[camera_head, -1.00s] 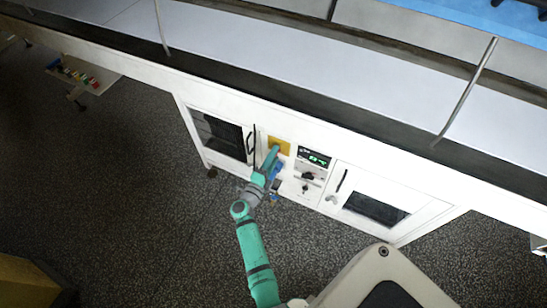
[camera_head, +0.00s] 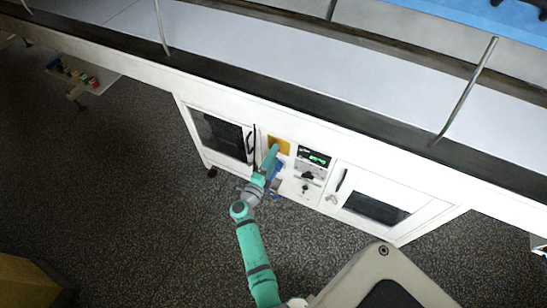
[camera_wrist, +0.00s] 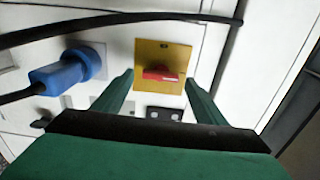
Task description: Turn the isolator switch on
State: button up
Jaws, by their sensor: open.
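The isolator switch is a yellow square plate (camera_wrist: 163,52) with a red handle (camera_wrist: 160,75) on the white cabinet front. In the wrist view the red handle lies roughly crosswise, between my fingertips in the picture. My gripper (camera_wrist: 160,82) is open, with one green finger on each side of the handle; contact is not visible. In the head view the yellow plate (camera_head: 279,145) shows just above my gripper (camera_head: 272,151), which hides the red handle there.
A blue plug (camera_wrist: 70,72) with a black cable sits left of the switch. Another black cable (camera_wrist: 120,18) crosses above the plate. A panel with a green display (camera_head: 314,157) stands to the right. Cabinet doors with dark windows (camera_head: 375,208) flank the panel.

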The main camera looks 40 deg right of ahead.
jog(key=v, duration=1)
jog(key=shift+s+a, duration=0.15)
jog(key=shift+a, duration=0.15)
jog(key=s+a+r+n+t+y, duration=0.2)
jog(key=s+a+r+n+y, duration=0.3)
jog(key=s+a+n, duration=0.4)
jog(key=s+a+r+n+t+y, duration=0.3)
jog(key=s+a+r+n+y, duration=0.3)
jog(key=s+a+n, duration=0.3)
jog(key=s+a+r+n+t+y, duration=0.3)
jog(key=s+a+r+n+y, duration=0.2)
jog(key=s+a+n, duration=0.4)
jog(key=a+r+n, duration=0.1)
jog(key=a+n, duration=0.1)
jog(key=n, duration=0.2)
jog(key=shift+s+a+r+n+y, duration=0.25)
jog(key=shift+r+n+y, duration=0.05)
jog(key=shift+r, duration=0.1)
jog(key=shift+t, duration=0.3)
